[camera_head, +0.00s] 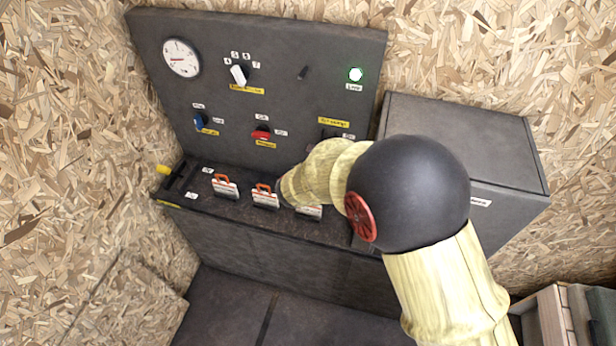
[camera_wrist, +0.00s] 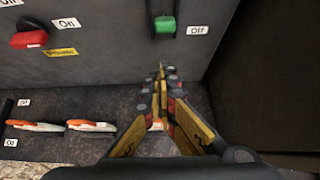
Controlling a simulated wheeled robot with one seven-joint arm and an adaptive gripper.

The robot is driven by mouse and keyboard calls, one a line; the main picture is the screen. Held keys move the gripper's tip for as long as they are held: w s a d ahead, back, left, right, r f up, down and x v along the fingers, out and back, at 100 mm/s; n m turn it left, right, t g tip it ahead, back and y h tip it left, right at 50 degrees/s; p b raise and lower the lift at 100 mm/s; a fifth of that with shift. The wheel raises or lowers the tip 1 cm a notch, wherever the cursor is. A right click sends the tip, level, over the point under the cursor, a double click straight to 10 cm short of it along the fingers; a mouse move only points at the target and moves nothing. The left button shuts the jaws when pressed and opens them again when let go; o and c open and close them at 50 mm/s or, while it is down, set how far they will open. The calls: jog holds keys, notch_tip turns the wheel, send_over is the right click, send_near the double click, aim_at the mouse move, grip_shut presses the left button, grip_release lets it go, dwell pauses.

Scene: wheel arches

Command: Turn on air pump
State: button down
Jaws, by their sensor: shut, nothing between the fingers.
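A dark control panel (camera_head: 300,40) stands against the wall, with a red knob (camera_head: 261,134) low in its middle and a blue knob (camera_head: 200,121) at left. In the wrist view, the red knob (camera_wrist: 28,40) points sideways beside an "On" label. A green switch (camera_wrist: 165,24) hangs beside an "Off" label (camera_wrist: 197,30); in the head view my arm mostly hides that spot. The small yellow labels are too blurred to tell which control is the air pump. My gripper (camera_wrist: 162,72) is shut and empty, its tips just below the green switch, apparently apart from it.
A ledge below the panel holds several orange-handled switches (camera_head: 265,195); my arm covers part of one. A round gauge (camera_head: 181,57), a white dial (camera_head: 239,74) and a lit green lamp (camera_head: 355,74) are higher up. A dark box (camera_head: 500,150) stands close at right.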

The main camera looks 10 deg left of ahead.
jog(key=w+r+p+v, duration=0.1)
jog(key=p+v, duration=0.1)
jog(key=v, duration=1.4)
jog(key=shift+s+r, duration=0.1)
jog(key=shift+r, duration=0.05)
jog(key=s+d+m+g+h+b, duration=0.1)
jog(key=s+d+m+g, duration=0.2)
jog(key=s+d+m, duration=0.5)
jog(key=s+d+m+g+h, duration=0.2)
jog(key=s+d+m+g, duration=0.15)
jog(key=d+m, duration=0.7)
jog(key=s+d+r+m+t+y+b, duration=0.1)
jog(key=s+d+r+m+b, duration=0.2)
jog(key=d+m, duration=0.4)
jog(key=s+d+r+m+y+b, duration=0.2)
jog(key=s+d+m, duration=0.4)
jog(key=m, duration=0.4)
notch_tip(320, 180, up, 2)
jog(key=shift+s+d+r+t+b, duration=0.1)
jog(key=shift+s+d+t+b, duration=0.25)
jog(key=shift+d+b, duration=0.3)
